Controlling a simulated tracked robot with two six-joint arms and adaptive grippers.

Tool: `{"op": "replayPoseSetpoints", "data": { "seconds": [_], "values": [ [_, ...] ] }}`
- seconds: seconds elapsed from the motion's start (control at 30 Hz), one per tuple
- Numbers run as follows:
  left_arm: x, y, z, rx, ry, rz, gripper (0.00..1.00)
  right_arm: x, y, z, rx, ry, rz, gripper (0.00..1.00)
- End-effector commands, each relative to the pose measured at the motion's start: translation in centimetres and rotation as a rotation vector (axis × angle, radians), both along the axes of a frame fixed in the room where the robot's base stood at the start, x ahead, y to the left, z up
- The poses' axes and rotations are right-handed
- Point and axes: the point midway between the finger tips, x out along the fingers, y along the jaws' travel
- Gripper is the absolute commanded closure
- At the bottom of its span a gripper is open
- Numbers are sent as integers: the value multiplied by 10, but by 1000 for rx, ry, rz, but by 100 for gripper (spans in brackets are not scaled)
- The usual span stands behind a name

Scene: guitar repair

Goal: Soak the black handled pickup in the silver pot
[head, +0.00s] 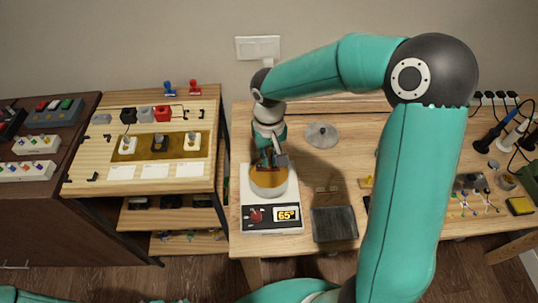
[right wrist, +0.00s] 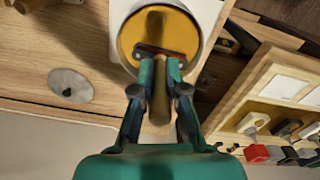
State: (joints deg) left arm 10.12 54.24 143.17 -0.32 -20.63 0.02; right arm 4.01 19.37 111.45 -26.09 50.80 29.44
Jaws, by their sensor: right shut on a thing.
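The silver pot (head: 270,194) stands on the white heater and holds amber liquid; its round opening also shows in the right wrist view (right wrist: 130,30). My right gripper (head: 272,161) points down over the pot. In the right wrist view its fingers (right wrist: 161,70) are shut on the upright handle of a pickup (right wrist: 159,108), which looks dark brown in this light. The pickup's dark flat end (right wrist: 160,51) is within the pot's outline, at or in the liquid; how deep, I cannot tell. My left gripper is out of view.
The white heater (head: 271,227) has a red knob and a display reading 65°. A round grey lid (head: 322,135) lies to the right, and a dark tray (head: 335,224) lies at front right. More handled pickups (head: 158,143) stand on the board at left.

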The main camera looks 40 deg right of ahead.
Motion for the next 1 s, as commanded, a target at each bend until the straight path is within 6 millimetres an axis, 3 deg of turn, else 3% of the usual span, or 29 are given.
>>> {"op": "replayPoseSetpoints", "data": {
  "seconds": [1.0],
  "values": [
    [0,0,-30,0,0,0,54,0,1,-32,0,0,1,100]
  ]
}}
